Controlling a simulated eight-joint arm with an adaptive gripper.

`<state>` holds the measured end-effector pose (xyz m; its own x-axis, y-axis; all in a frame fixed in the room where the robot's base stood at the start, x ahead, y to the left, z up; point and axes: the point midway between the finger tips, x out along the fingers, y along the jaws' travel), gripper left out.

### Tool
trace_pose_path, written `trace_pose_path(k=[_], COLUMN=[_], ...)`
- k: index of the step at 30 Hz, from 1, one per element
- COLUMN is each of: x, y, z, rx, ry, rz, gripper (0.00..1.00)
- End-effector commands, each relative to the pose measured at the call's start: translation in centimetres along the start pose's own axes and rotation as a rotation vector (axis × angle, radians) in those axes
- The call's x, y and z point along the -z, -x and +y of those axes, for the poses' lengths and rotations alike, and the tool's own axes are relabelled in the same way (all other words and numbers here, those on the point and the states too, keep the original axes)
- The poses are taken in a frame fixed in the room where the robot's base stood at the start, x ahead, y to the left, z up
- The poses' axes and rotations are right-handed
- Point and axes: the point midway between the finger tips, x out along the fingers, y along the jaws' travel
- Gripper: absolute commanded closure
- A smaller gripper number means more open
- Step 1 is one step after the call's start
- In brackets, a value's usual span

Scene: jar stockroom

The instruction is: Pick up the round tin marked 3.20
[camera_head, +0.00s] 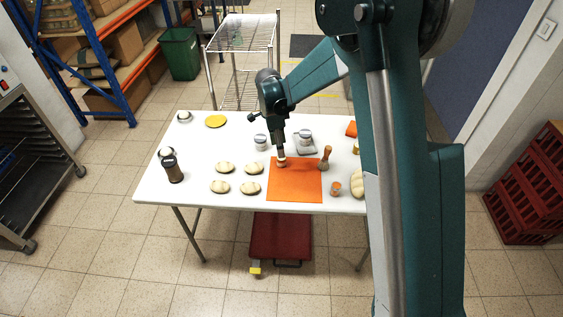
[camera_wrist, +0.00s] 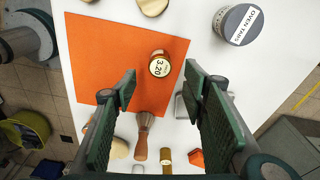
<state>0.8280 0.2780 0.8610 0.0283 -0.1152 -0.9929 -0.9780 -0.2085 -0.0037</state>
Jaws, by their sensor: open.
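The round tin marked 3.20 (camera_wrist: 158,65) has a pale lid with dark print and a brown side. It lies on the orange mat (camera_wrist: 100,55), near the mat's edge. In the head view it is a small brownish shape (camera_head: 282,164) just under my gripper (camera_head: 280,155), partly hidden by it. In the wrist view my gripper (camera_wrist: 162,88) is open, with one finger on each side of the picture. The tin shows in the gap, slightly beyond the fingertips, and nothing is held.
A wooden-handled brush (camera_wrist: 143,135) stands close to the tin, also visible in the head view (camera_head: 325,158). A grey labelled tin (camera_wrist: 238,25) is off to the right. Pale bread rolls (camera_head: 222,187) and a dark jar (camera_head: 174,172) stand on the white table (camera_head: 200,143).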

Motion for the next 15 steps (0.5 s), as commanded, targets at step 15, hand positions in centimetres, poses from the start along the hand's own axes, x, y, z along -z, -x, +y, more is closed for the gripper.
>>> trace_pose_path(k=[15], x=[-0.45], y=[-0.77], z=[-0.27], rx=[-0.006], ry=[-0.014], rz=[0.002], gripper=[0.57])
